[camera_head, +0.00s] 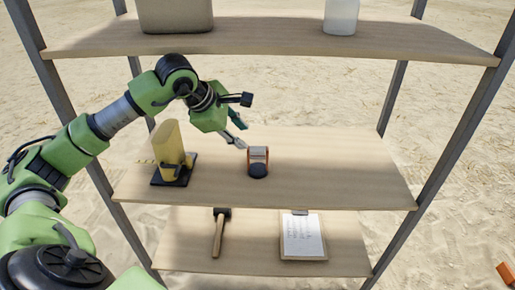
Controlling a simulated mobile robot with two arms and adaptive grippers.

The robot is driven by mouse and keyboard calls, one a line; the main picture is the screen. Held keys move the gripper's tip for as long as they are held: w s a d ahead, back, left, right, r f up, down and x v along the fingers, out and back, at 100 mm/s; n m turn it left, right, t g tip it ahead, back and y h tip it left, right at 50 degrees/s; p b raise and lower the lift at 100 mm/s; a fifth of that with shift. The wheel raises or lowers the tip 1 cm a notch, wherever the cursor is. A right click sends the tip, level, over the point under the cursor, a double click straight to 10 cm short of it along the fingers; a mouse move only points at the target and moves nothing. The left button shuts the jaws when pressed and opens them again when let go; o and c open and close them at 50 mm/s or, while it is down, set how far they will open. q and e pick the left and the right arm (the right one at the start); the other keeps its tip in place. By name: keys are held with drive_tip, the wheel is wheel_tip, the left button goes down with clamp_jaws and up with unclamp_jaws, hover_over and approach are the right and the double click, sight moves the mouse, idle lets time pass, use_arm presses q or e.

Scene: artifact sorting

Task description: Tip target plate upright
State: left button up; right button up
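A tan-yellow slab (168,146), which may be the target plate, stands nearly upright with a slight tilt on a black base (174,170). Both are on the left of the middle shelf. My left gripper (243,120) reaches over the middle shelf, to the right of the slab and apart from it. Its fingers are spread, and I see nothing between them. My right gripper is not in view.
A small orange-framed object with a dark round front (258,164) stands on the middle shelf (330,180), just below my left fingers. The bottom shelf holds a hammer (219,236) and a clipboard (303,238). The middle shelf's right side is clear.

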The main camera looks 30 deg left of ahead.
sight(256, 148)
use_arm(q)
drive_tip(key=p+x, duration=0.3)
drive_tip(key=x, duration=0.7)
drive_tip(key=shift+w+d+f, duration=0.1)
drive_tip(key=shift+w+f, duration=0.1)
drive_tip(key=shift+f, duration=0.15)
drive_tip(key=shift+w+f+p, duration=0.25)
drive_tip(key=shift+f+p, duration=0.05)
drive_tip(key=shift+f, duration=0.15)
drive_tip(key=shift+c, duration=0.5)
clamp_jaws()
